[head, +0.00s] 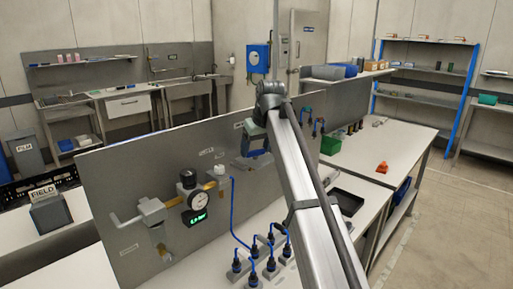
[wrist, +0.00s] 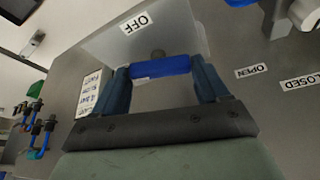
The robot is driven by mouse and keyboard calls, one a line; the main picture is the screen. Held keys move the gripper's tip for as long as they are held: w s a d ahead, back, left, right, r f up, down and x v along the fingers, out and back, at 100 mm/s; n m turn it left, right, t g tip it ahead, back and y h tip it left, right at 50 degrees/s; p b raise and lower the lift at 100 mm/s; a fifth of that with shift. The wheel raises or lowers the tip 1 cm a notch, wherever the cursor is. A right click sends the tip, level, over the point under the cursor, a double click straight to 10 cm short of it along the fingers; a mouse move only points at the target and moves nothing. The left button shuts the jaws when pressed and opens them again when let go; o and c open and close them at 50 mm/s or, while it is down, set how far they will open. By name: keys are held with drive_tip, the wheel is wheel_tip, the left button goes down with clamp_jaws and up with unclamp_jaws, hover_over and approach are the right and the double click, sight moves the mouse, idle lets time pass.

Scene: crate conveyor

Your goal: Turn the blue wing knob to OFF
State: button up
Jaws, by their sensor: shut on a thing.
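The blue wing knob (wrist: 160,67) shows in the wrist view as a blue bar in front of a pale grey box on the panel. My gripper (wrist: 162,78) is shut on the knob, one finger at each end of the bar. An OFF label (wrist: 136,23) is on the box just above the knob and upside down in this view. In the head view my gripper (head: 256,145) is at the panel, and the arm and gripper hide the knob there.
The grey panel (head: 110,190) also carries a gauge (head: 199,201) and a green-lit display (head: 197,217). Several blue-cabled plugs (head: 262,265) stand on the bench in front. OPEN (wrist: 251,70) and CLOSED (wrist: 300,81) labels are to the right in the wrist view. A black tray (head: 345,201) lies right of the arm.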

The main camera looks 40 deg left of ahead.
drive_tip(key=m+t, duration=0.1)
drive_tip(key=m, duration=0.2)
drive_tip(key=m+t+h, duration=0.1)
drive_tip(key=m, duration=0.3)
drive_tip(key=shift+s+a+t, duration=0.15)
drive_tip(key=shift+a+t, duration=0.05)
drive_tip(key=shift+t, duration=0.1)
drive_tip(key=m+h, duration=0.1)
drive_tip(key=m, duration=0.2)
drive_tip(key=shift+a+m+t+h, duration=0.1)
drive_tip(key=shift+m+t+h, duration=0.2)
drive_tip(key=shift+m+h, duration=0.8)
drive_tip(key=shift+m, duration=1.2)
drive_tip(key=o, duration=1.1)
drive_tip(key=shift+c, duration=0.2)
